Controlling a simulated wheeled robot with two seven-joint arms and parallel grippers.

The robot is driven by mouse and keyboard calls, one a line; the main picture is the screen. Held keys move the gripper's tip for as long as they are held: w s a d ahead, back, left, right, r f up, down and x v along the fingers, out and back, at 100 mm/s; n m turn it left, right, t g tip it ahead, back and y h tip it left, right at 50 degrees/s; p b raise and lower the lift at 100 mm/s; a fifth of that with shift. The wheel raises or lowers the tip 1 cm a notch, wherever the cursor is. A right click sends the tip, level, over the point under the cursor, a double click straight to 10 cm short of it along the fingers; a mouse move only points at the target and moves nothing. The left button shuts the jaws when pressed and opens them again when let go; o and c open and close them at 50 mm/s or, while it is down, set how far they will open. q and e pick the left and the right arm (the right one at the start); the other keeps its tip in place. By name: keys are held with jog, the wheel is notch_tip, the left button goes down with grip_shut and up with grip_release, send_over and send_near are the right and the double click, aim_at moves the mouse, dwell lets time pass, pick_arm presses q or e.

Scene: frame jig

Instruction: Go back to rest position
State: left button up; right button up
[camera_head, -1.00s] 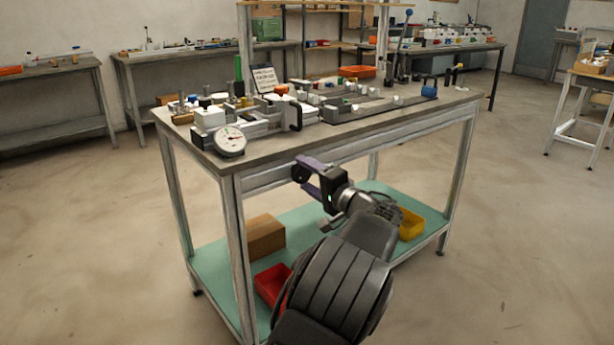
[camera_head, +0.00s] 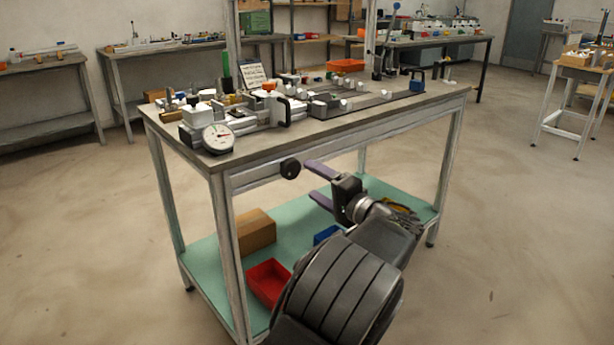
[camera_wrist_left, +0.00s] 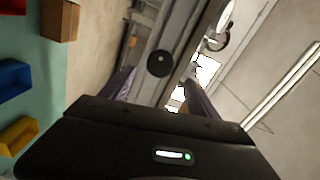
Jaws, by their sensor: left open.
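My left gripper (camera_head: 309,181) is in front of the workbench, below its top edge. Its two purple fingers are apart with nothing between them. In the left wrist view its fingers (camera_wrist_left: 158,82) also stand apart. A round black knob (camera_head: 290,168) on the front of the bench lies just beyond the fingertips, clear of them. The knob (camera_wrist_left: 160,63) shows ahead of the fingers in the left wrist view. My right gripper is in neither view.
The workbench top (camera_head: 300,133) carries a dial gauge (camera_head: 218,138), clamps and rails. The green lower shelf (camera_head: 215,262) holds a cardboard box (camera_head: 252,231), a red bin (camera_head: 268,282) and a blue bin (camera_head: 326,234). Floor right of the bench is clear.

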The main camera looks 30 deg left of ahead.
pick_arm(q)
jog(key=shift+d, duration=0.1)
dwell(0.5)
jog(key=w+d+f+m+t+h, duration=0.1)
jog(key=d+f+m+h, duration=0.2)
jog(key=f, duration=0.5)
jog(key=w+d+f+m+h, duration=0.15)
jog(key=d+f+h, duration=0.25)
jog(key=f, duration=0.4)
jog(key=s+d+f+m+g+h, duration=0.1)
jog(key=s+d+f+h, duration=0.3)
jog(key=f, duration=0.5)
jog(key=s+d+f+g+h, duration=0.1)
jog(key=s+d+f+h, duration=0.15)
jog(key=d+f, duration=0.5)
jog(key=s+d+f+n+g+h, duration=0.2)
jog(key=s+d+f+h, duration=0.3)
jog(key=s+d+f, duration=0.6)
jog(key=s+d+f+n+g+h, duration=0.1)
jog(key=s+f+n, duration=0.2)
jog(key=s, duration=0.6)
jog(key=s+d+f+n+h, duration=0.2)
jog(key=s+f+n, duration=0.2)
jog(key=s, duration=0.6)
notch_tip(320, 180, up, 26)
jog(key=p, duration=2.5)
jog(key=shift+s+d+p, duration=0.3)
jog(key=shift+d, duration=0.15)
